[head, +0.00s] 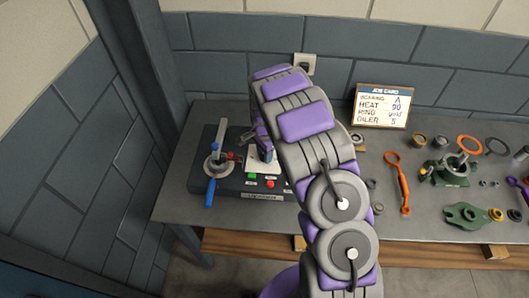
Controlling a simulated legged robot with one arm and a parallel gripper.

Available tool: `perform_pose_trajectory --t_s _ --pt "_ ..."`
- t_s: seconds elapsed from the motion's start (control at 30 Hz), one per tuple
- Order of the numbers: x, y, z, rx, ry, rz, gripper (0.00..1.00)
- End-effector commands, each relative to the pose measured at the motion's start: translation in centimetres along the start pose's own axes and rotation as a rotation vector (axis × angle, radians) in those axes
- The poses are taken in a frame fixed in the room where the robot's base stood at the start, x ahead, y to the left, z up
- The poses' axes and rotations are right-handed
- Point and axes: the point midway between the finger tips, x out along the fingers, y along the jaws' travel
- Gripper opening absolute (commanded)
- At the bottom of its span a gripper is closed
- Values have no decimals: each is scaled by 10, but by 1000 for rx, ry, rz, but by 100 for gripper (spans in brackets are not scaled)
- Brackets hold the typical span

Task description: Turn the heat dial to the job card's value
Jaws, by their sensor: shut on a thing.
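The job card (383,107) leans against the back wall. Its HEAT line looks like 90, though the small digits are hard to read. My gripper (265,153) points down at a pale plate (258,167) on this panel. It is shut on what seems to be the heat dial there. The dial's knob, pointer and most of its scale are hidden by my gripper and arm.
A lever device with a blue handle (210,192) stands left of my gripper. An orange-handled tool (402,190), green castings (464,215) and several rings lie on the right of the bench (335,232). A wall socket (304,63) is behind.

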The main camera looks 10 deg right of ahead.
Motion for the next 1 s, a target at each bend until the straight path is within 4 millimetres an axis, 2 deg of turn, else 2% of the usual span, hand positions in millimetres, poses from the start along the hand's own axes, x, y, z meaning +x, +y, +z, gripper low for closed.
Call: perform_pose_trajectory --t_s 0.53,0.57,0.8,1.0 --pt "-1 -2 0 23 2 -6 9" --pt "-1 -2 0 23 2 -6 43" --pt "-1 -1 0 23 1 -4 66" --pt "-1 -1 0 23 1 -2 66"
